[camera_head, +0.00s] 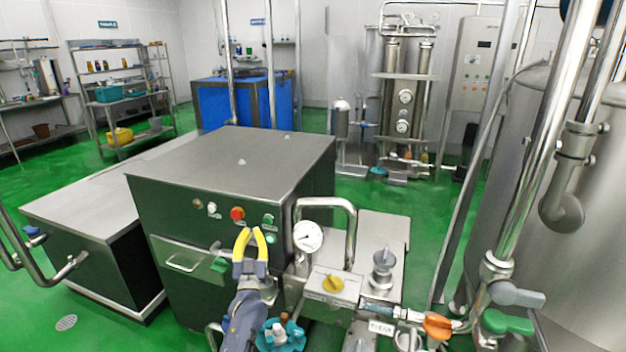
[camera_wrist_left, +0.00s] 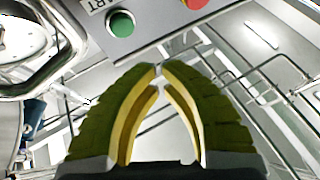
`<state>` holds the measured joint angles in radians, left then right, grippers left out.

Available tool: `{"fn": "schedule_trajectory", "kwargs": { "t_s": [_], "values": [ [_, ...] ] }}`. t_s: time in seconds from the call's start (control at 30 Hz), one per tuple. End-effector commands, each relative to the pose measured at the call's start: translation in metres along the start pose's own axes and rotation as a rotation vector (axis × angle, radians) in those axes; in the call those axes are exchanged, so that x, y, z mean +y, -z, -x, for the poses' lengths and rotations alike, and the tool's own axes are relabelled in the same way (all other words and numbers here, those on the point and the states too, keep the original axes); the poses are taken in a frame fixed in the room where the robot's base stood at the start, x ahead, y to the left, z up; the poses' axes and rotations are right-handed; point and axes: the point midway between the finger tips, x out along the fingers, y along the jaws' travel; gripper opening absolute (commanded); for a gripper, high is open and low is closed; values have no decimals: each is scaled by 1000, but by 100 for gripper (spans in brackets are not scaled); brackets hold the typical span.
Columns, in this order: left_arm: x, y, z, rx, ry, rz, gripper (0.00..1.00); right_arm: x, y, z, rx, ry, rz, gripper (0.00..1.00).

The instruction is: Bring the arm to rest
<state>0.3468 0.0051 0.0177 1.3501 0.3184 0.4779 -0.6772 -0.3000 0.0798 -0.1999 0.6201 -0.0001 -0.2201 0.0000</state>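My left gripper (camera_head: 251,232) has yellow-lined fingers and is in front of the dark green control cabinet (camera_head: 172,224) in the head view. It is to the right of the cabinet's drawer handle and below the row of buttons. A green button (camera_wrist_left: 121,23) and part of a red button (camera_wrist_left: 194,2) show beyond the fingertips. My right gripper is in neither view.
A pressure gauge (camera_head: 307,236) and bent steel pipe stand just right of my left gripper. A large steel tank (camera_head: 540,130) stands at the right. Green floor is open at the left.

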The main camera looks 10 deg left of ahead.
Motion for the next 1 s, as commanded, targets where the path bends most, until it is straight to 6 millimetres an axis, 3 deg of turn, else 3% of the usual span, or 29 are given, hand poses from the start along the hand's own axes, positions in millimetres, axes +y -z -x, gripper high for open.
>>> {"fn": "schedule_trajectory", "kwargs": {
  "t_s": [0.17, 0.33, 0.53, 0.77, 0.9, 1.0],
  "values": [
    [16, -16, 40, -103, -115, -67, 0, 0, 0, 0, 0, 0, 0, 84],
    [33, -37, 107, -278, -274, -178, 0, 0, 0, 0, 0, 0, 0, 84],
    [33, -54, 198, -508, -419, -323, 0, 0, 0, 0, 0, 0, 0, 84],
    [3, -53, 307, -787, -515, -503, 0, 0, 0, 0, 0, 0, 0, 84],
    [-27, -38, 369, -953, -536, -617, 0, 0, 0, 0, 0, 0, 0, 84],
    [-48, -24, 401, -1045, -534, -682, 0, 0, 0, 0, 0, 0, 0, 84]
  ]
}}
